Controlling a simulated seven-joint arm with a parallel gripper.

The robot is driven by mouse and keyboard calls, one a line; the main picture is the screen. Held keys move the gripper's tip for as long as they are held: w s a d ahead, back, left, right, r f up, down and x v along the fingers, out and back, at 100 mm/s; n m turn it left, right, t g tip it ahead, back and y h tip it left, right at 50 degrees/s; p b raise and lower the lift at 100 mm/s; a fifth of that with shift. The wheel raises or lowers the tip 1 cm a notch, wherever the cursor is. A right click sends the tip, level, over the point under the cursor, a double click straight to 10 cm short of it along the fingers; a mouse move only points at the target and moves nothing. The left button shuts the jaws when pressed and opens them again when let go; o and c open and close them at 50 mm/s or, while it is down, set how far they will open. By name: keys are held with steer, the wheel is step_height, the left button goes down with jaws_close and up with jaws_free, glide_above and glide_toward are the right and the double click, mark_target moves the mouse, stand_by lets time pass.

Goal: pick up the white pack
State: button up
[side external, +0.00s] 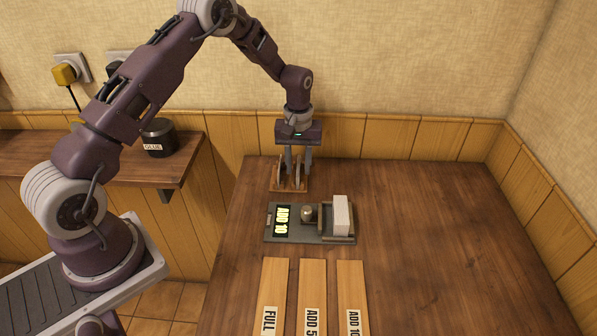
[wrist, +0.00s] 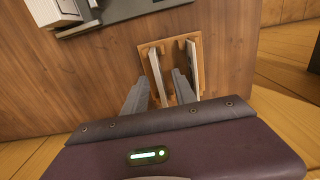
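The white pack (side external: 341,216) stands upright at the right end of a grey press (side external: 285,237), beside a round knob. In the wrist view, part of a white block, apparently the pack (wrist: 46,11), shows at the top left on the press. My gripper (side external: 298,172) points down behind the press, over a small wooden rack, away from the pack. In the wrist view its two fingers (wrist: 162,80) are apart, around or just above the rack's left plate. I cannot tell whether they touch it.
The wooden rack (wrist: 174,100) holds two upright thin plates. The press display reads "ADD 10" (side external: 282,221). Wooden strips marked FULL (side external: 272,285), ADD 5 (side external: 312,280) and a partly cut-off ADD label (side external: 351,280) lie in front. The table's right side is clear.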

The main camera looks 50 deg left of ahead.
steer(key=shift+f, duration=0.35)
jaws_close()
step_height(320, 180, up, 10)
steer(key=shift+s+d+f, duration=0.1)
steer(key=shift+f, duration=0.15)
steer(key=s+d+r+m, duration=0.2)
steer(key=s+d+m, duration=0.3)
steer(key=s+m, duration=0.55)
steer(key=n, duration=1.1)
glide_above(298, 165)
steer(key=shift+f+m, duration=0.25)
steer(key=shift+f, duration=0.45)
